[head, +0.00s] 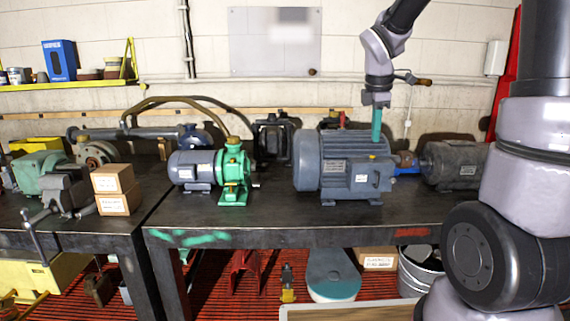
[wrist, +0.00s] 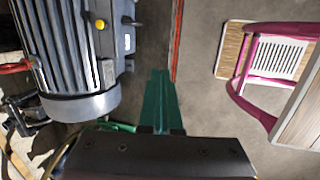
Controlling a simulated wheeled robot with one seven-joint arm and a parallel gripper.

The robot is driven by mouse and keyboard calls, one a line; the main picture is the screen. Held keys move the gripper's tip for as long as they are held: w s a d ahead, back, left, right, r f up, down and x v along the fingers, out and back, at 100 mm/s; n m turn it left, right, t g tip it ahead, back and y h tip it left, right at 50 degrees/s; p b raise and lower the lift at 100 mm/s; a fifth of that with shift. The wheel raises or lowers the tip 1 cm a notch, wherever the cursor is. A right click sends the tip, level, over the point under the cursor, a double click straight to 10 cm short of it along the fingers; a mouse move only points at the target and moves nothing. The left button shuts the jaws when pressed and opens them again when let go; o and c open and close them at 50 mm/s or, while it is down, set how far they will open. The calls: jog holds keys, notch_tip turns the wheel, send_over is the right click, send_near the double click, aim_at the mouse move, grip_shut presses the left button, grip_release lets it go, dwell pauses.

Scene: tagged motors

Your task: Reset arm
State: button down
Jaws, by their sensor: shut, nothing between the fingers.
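My gripper (head: 376,137) points down above the work table in the head view, its green fingers held together with nothing between them. In the wrist view the shut fingers (wrist: 160,75) lie in the middle, beside the finned grey motor (wrist: 80,50) on the left. In the head view that large grey motor (head: 340,165) stands on the table, and the fingertips overlap its upper right edge. I cannot tell the exact gap between fingertips and motor. My arm's wrist hangs straight above the fingers.
A blue-grey motor with a green pump (head: 234,175) stands left on the dark table (head: 290,222). A dark motor (head: 455,165) lies to the right. Two small boxes (head: 117,190) and a vise (head: 62,190) are on the left table. A pink-framed chair (wrist: 262,75) shows in the wrist view.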

jog(key=s+a+r+m+t+y, duration=0.1)
jog(key=s+r+m, duration=0.4)
jog(key=s+m, duration=0.5)
jog(key=s+r+m+t+y, duration=0.2)
jog(key=s+r+m+t, duration=0.1)
jog(key=s+m, duration=0.7)
jog(key=shift+a+r+m+t, duration=0.3)
jog(key=shift+a+r+m, duration=0.05)
jog(key=shift+r+m, duration=0.5)
